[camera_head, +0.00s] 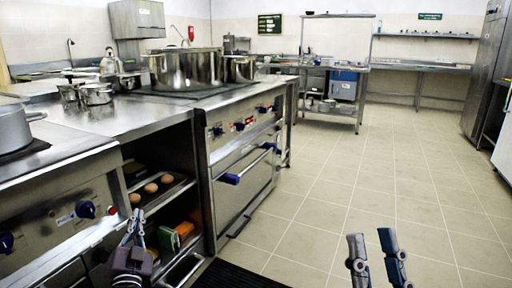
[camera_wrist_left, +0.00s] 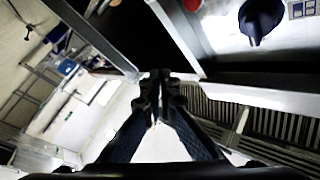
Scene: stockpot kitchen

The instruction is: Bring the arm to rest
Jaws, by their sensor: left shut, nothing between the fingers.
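My left gripper (camera_head: 136,222) is at the lower left in the head view, in front of the open shelves under the counter. Its fingers are together and hold nothing. In the left wrist view its fingertips (camera_wrist_left: 157,82) meet near the middle, with a dark opening and metal edges beyond them. My right gripper (camera_head: 374,244) is at the lower right in the head view, over the tiled floor. Its two fingers stand apart with nothing between them.
The open shelf (camera_head: 165,190) beside my left gripper holds several round brown items, with a green item (camera_head: 165,240) and an orange item lower down. The oven (camera_head: 243,180) stands right of it. A large stockpot (camera_head: 186,70) is on the stove. The tiled floor (camera_head: 400,180) is clear.

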